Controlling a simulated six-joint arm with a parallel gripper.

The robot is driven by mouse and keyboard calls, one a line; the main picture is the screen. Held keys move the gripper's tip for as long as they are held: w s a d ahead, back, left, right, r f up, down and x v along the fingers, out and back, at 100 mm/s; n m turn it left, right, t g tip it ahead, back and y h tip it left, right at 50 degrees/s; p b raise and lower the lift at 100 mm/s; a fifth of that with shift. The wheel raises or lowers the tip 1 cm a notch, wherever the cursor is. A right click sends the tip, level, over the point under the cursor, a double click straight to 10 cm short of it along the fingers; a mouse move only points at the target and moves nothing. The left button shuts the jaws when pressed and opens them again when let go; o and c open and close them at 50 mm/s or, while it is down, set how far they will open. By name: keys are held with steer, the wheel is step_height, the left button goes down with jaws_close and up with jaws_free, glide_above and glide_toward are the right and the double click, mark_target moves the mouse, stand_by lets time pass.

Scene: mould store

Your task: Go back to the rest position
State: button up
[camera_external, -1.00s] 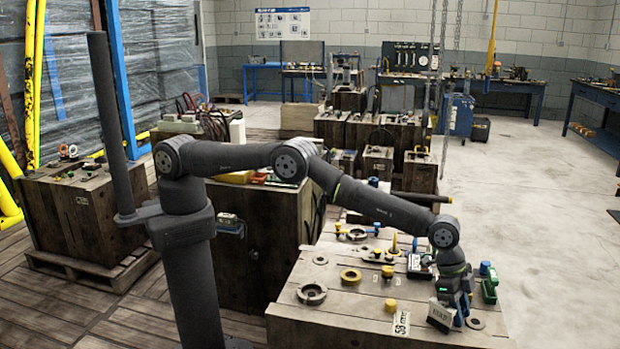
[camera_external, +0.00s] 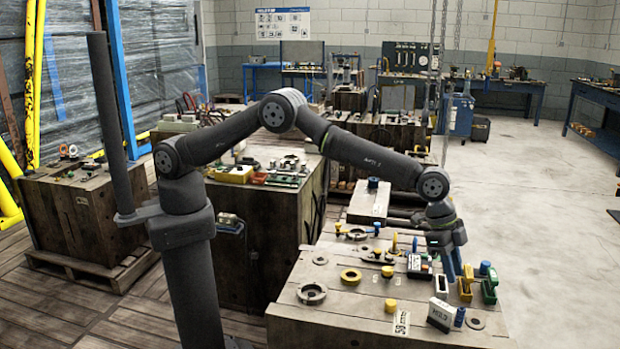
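My gripper (camera_external: 453,270) points down above the right part of the near wooden crate top (camera_external: 350,305). Its fingers look apart and nothing shows between them. A small blue piece (camera_external: 460,317) stands beside the block. Behind the gripper, my forearm slopes up to a raised elbow.
A green bin (camera_external: 489,291), a yellow bin (camera_external: 465,289) and a blue-knobbed piece (camera_external: 485,268) are close to my gripper. Yellow and grey rings lie on the crate top. A second crate (camera_external: 265,215) with parts stands behind. Open floor lies to the right.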

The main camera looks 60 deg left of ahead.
mark_target(460, 307)
steer(key=x, duration=1.2)
steer(key=shift+s+a+f, duration=0.1)
steer(key=shift+a+f, duration=0.05)
steer(key=shift+f, duration=0.15)
step_height(460, 307, up, 11)
steer(key=w+a+n+t+y, duration=0.2)
steer(key=w+a+n, duration=0.4)
steer(key=w+a, duration=1.75)
steer(key=w+a+n, duration=0.3)
steer(key=a, duration=1.2)
steer(key=w+a+r+n+t+y, duration=0.1)
steer(key=w+a+n, duration=0.2)
steer(key=a, duration=1.1)
steer(key=shift+w+a+y, duration=0.3)
steer(key=shift+w+a, duration=0.1)
steer(key=shift+w, duration=0.2)
steer(key=shift+r, duration=0.1)
steer(key=o, duration=0.4)
steer(key=shift+c, duration=0.2)
